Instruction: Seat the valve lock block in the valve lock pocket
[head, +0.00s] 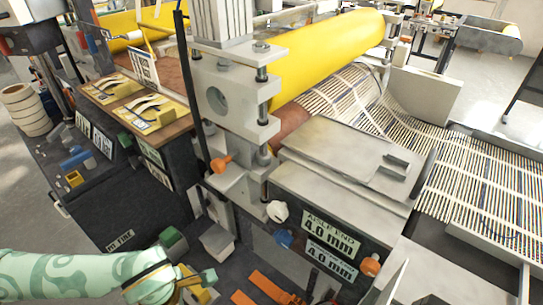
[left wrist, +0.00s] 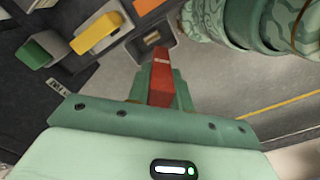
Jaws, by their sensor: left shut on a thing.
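A red block (left wrist: 160,86), which I take to be the valve lock block, is held between the green fingers of my left gripper (left wrist: 160,72) in the left wrist view. The gripper is shut on it. Just beyond its far end is a grey open-topped box (left wrist: 152,57), apparently the valve lock pocket, with a small tan patch inside. The block looks apart from it, though the height gap is hard to judge. In the head view my left arm comes in at the lower left; the red block cannot be made out there. My right gripper is not in view.
Grey open floor (left wrist: 255,90) shows on the right.

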